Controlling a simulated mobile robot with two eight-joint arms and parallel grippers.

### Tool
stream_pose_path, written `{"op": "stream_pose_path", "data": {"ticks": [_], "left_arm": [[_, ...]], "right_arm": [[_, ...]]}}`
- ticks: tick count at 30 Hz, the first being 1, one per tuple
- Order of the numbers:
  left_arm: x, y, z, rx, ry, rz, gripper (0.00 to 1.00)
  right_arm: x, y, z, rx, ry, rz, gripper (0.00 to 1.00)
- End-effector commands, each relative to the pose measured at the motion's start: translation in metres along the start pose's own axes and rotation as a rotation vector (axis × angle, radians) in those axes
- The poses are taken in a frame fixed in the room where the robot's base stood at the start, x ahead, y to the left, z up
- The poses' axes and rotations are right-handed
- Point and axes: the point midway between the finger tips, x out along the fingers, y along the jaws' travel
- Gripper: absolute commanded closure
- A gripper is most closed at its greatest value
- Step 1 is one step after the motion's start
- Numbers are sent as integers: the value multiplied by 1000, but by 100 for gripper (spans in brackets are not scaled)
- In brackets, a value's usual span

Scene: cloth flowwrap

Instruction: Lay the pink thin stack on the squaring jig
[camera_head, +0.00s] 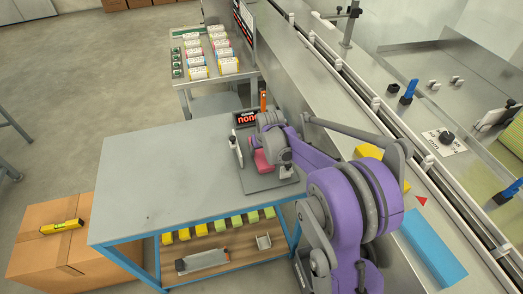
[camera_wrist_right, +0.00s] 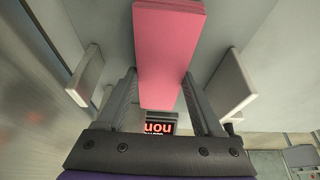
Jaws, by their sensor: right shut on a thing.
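The pink thin stack (camera_wrist_right: 170,45) is a flat pink slab in the right wrist view. My right gripper (camera_wrist_right: 162,108) is shut on it, with one finger along each long side. In the head view the stack (camera_head: 262,160) shows as a small pink patch, mostly hidden by my right gripper (camera_head: 275,158). The squaring jig (camera_head: 262,183) is a grey plate at the right end of the table, with a pale upright plate on its left. In the wrist view the stack is between two upright plates, apart from both. I cannot tell whether it touches the jig. My left gripper is not in view.
A small display (camera_head: 246,118) with red letters stands behind the jig. The grey table (camera_head: 165,175) is bare on the left. A rack (camera_head: 215,84) of wrapped stacks stands at the back. A conveyor (camera_head: 330,85) runs along the right. A cardboard box (camera_head: 50,255) stands left.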

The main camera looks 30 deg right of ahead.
Motion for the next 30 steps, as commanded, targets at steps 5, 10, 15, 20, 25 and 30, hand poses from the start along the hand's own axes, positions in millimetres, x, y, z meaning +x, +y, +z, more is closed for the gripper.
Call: {"op": "stream_pose_path", "data": {"ticks": [5,10,15,20,25,30], "left_arm": [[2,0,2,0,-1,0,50],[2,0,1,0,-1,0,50],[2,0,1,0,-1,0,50],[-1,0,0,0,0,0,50],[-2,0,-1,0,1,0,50],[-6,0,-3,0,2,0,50]], "right_arm": [[3,0,2,0,0,0,28],[3,0,1,0,0,0,2],[2,0,1,0,0,0,2],[-2,0,-1,0,0,0,2],[-25,0,0,0,0,0,2],[-63,0,0,0,0,0,2]]}}
